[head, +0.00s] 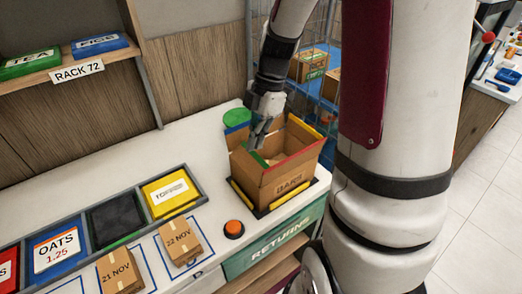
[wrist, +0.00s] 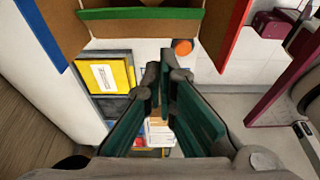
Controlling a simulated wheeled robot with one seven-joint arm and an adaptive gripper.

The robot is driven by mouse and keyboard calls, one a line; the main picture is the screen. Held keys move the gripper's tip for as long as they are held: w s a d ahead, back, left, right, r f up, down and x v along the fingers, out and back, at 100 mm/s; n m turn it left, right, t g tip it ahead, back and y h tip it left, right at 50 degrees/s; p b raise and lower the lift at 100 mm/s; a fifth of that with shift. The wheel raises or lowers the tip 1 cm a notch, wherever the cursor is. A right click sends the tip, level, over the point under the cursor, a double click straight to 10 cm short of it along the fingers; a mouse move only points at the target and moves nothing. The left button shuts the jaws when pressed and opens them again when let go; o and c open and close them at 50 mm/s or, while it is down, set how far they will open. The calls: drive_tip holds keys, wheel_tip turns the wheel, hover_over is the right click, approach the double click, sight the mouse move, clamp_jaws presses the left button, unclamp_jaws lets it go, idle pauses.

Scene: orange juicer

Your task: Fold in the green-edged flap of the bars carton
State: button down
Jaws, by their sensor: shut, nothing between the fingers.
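The bars carton (head: 290,183) stands open on a dark tray, its label facing front. The green-edged flap (head: 259,158) is on its left side, partly hidden by my gripper; its green edge crosses the top of the wrist view (wrist: 140,14). I cannot tell its exact angle. The red-edged flap (wrist: 236,30) and blue-edged flap (wrist: 40,32) stick out at either side in the wrist view. A yellow-edged flap (head: 303,130) stands at the carton's right. My gripper (head: 257,143) is shut and empty, pointing down over the carton's left part, close to the green-edged flap.
A green-topped round item (head: 237,116) stands behind the carton at left. An orange button (head: 234,228) is in front. Left are a yellow bin (head: 171,190) and small boxes (head: 180,241). A wire rack (head: 318,75) stands behind.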

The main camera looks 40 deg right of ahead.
hover_over(255, 166)
drive_tip(key=d, duration=0.1)
drive_tip(key=shift+s+d+f+p, duration=0.15)
drive_tip(key=shift+f+p, duration=0.15)
drive_tip(key=shift+f, duration=2.15)
